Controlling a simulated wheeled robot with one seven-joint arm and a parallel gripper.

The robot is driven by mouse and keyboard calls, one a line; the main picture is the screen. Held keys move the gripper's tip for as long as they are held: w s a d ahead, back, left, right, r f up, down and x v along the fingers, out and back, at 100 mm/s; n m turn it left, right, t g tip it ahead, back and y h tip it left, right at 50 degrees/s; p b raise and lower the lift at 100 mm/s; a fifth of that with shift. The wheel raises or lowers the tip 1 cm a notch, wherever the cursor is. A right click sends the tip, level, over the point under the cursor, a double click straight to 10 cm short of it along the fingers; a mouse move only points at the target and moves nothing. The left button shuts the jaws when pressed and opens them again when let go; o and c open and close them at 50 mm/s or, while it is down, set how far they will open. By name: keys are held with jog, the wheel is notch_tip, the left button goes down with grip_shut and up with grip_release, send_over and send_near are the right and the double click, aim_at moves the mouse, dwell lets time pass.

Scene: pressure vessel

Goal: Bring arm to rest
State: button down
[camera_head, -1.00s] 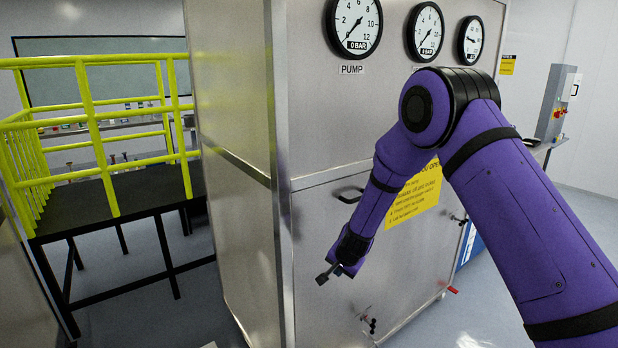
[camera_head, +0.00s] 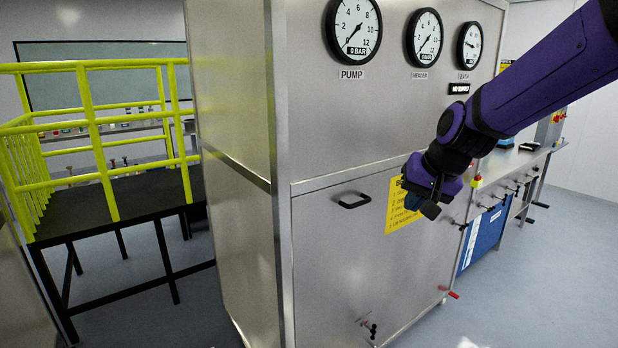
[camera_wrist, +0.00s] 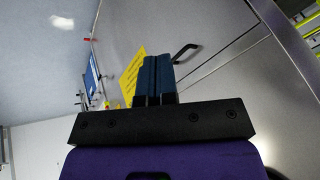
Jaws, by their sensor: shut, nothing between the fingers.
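My purple arm (camera_head: 545,75) comes in from the upper right of the head view and reaches down and left. My gripper (camera_head: 430,207) is in front of the steel cabinet, over the yellow notice (camera_head: 402,212), which it partly hides. In the wrist view my gripper (camera_wrist: 157,62) has its two blue fingers side by side, shut and empty. The wrist view also shows the yellow notice (camera_wrist: 131,77) just left of the fingers. I cannot tell the exact gap between my gripper and the cabinet.
The steel cabinet (camera_head: 345,270) carries a black handle (camera_head: 354,202) and gauges, one labelled PUMP (camera_head: 354,30). A bench (camera_head: 520,165) with valves stands at the right. A platform with yellow railings (camera_head: 98,130) is at the left. Floor is clear at the lower right (camera_head: 560,270).

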jog(key=s+d+r+h, duration=0.1)
jog(key=s+d+r, duration=0.1)
jog(key=s, duration=0.6)
jog(key=s+d+r+n+h, duration=0.1)
jog(key=s+d, duration=0.3)
jog(key=s, duration=0.5)
jog(key=s+d+r+n, duration=0.1)
jog(key=s+d+r, duration=0.2)
jog(key=s, duration=0.6)
jog(key=shift+d+h, duration=0.35)
jog(key=shift+h, duration=0.05)
